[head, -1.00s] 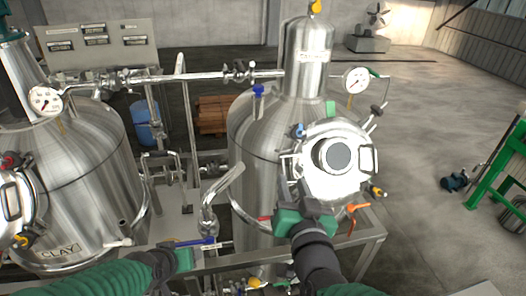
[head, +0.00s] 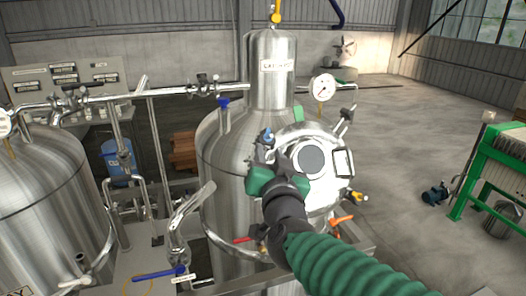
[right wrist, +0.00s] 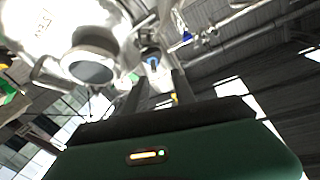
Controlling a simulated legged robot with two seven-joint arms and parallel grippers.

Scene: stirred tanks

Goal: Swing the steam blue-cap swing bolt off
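The blue-cap swing bolt (head: 267,136) is at the upper left edge of the round steel hatch (head: 325,185) on the right tank. Its blue end also shows in the right wrist view (right wrist: 151,60), beyond and between my fingertips. My right gripper (head: 274,158) is just below the blue cap, in front of the hatch's left side. In the right wrist view its two dark fingers (right wrist: 157,82) stand apart with nothing clearly between them. Contact with the bolt cannot be made out. The gripper and forearm hide part of the hatch's left rim. My left gripper is out of view.
Other hatch fittings have a green cap (head: 298,114), a yellow cap (head: 358,197) and an orange handle (head: 341,220). A pressure gauge (head: 322,87) stands above the hatch. A bent steel pipe (head: 188,205) is left of my right arm.

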